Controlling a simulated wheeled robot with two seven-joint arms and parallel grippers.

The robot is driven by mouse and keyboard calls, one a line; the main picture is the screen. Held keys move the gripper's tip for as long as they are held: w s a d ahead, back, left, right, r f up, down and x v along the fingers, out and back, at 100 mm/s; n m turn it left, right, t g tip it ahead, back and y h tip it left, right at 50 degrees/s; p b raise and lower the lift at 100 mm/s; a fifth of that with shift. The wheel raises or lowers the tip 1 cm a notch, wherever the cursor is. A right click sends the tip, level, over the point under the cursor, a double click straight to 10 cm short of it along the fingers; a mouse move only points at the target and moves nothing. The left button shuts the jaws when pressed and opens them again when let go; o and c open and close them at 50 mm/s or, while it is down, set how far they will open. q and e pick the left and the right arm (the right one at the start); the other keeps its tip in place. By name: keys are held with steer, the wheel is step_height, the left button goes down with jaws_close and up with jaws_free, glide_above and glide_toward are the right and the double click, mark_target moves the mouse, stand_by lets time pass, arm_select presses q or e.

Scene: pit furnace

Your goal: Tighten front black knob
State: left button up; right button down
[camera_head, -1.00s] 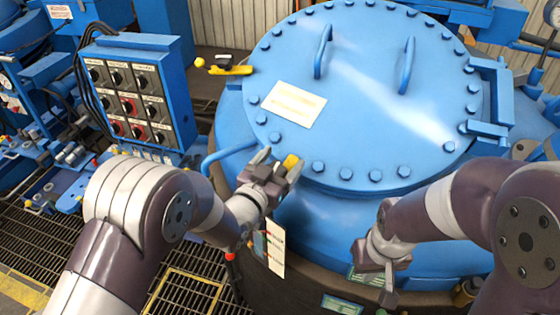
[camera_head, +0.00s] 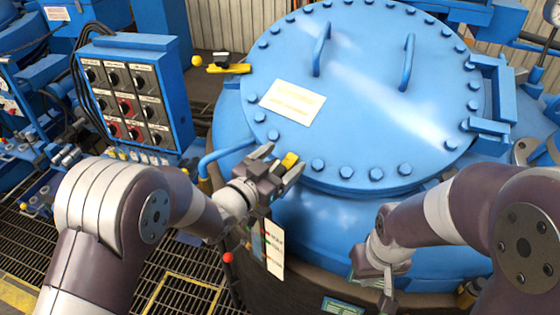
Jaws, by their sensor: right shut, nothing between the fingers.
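A yellow piece (camera_head: 289,160) sits at the front left rim of the blue furnace lid (camera_head: 385,110). I cannot make out a black knob on it, as my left gripper covers part of that spot. My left gripper (camera_head: 281,161) is open, with its fingers spread on either side of the yellow piece. I cannot tell whether they touch it. A similar yellow bracket (camera_head: 230,68) with a black knob (camera_head: 221,58) stands further back at the lid's left. My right gripper (camera_head: 388,297) is shut and empty, pointing down in front of the furnace's lower wall.
A blue control box (camera_head: 135,95) with several dark and red knobs stands at the left. A blue pipe (camera_head: 222,153) curves from the furnace near my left gripper. A hanging tag (camera_head: 274,248) is just below that gripper. Metal floor grating (camera_head: 120,275) lies at lower left.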

arm_select(q)
steer(key=shift+s+a, duration=0.15)
steer(key=shift+s, duration=0.05)
steer(key=b+v, duration=0.3)
steer(key=v, duration=0.9)
steer(key=shift+b, duration=0.3)
steer(key=shift+s, duration=0.1)
